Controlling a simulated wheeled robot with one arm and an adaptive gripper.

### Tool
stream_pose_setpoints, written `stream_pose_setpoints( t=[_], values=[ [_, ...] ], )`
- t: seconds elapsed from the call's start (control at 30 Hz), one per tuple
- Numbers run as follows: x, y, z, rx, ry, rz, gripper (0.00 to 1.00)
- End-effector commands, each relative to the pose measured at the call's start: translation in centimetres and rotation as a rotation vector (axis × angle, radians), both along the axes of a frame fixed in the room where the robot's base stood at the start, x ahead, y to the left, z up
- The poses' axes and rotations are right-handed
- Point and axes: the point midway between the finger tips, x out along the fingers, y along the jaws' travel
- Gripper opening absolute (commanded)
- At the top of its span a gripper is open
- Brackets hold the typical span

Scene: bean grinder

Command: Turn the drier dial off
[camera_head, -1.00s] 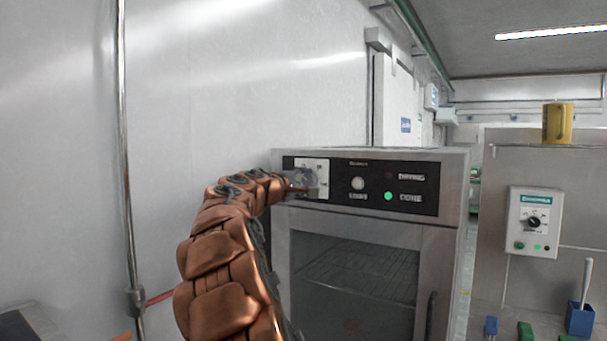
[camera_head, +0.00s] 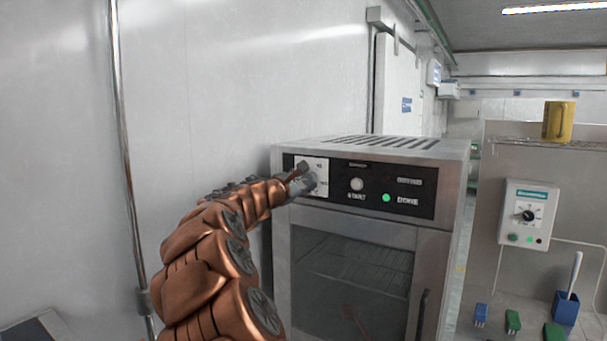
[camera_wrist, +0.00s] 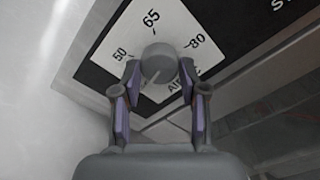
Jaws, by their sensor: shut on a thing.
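The drier (camera_head: 345,215) is a steel cabinet with a black control strip across its top front. Its dial (camera_wrist: 159,64) is a grey round knob on a white plate marked 50, 65 and 80, with a partly hidden label at the bottom. The knob's pointer line is hard to read and seems to run toward the lower left. My gripper (camera_wrist: 158,82) is shut on the dial, one finger on each side of it. In the head view my gripper (camera_head: 301,180) is at the white plate and largely hides the dial.
A start button (camera_head: 357,184) and a lit green lamp (camera_head: 386,198) are right of the dial. The drier door (camera_head: 350,270) is closed. A metal wall stands close on the left.

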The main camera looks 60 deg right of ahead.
Motion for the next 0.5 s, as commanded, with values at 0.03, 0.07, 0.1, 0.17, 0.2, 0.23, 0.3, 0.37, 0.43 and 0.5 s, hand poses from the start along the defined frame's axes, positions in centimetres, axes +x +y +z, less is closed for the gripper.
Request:
stream_pose_setpoints(
  t=[0.03, 0.07, 0.1, 0.17, 0.2, 0.23, 0.3, 0.37, 0.43, 0.5],
  values=[
    [0.00, -0.02, 0.16, 0.001, 0.021, 0.000, 0.08],
    [0.00, -0.02, 0.11, 0.000, 0.033, 0.000, 0.08],
    [0.00, -0.02, 0.07, -0.001, 0.048, 0.000, 0.08],
    [0.01, -0.01, 0.02, -0.001, 0.065, 0.000, 0.08],
    [0.01, -0.02, -0.01, -0.002, 0.074, 0.000, 0.08],
    [0.01, -0.01, -0.03, -0.002, 0.079, 0.000, 0.08],
    [0.02, -0.01, -0.08, -0.002, 0.089, 0.000, 0.08],
    [0.01, -0.01, -0.13, -0.003, 0.095, 0.000, 0.08],
    [0.02, -0.01, -0.15, -0.003, 0.098, 0.000, 0.08],
    [0.01, -0.01, -0.17, -0.003, 0.100, 0.000, 0.08]
  ],
)
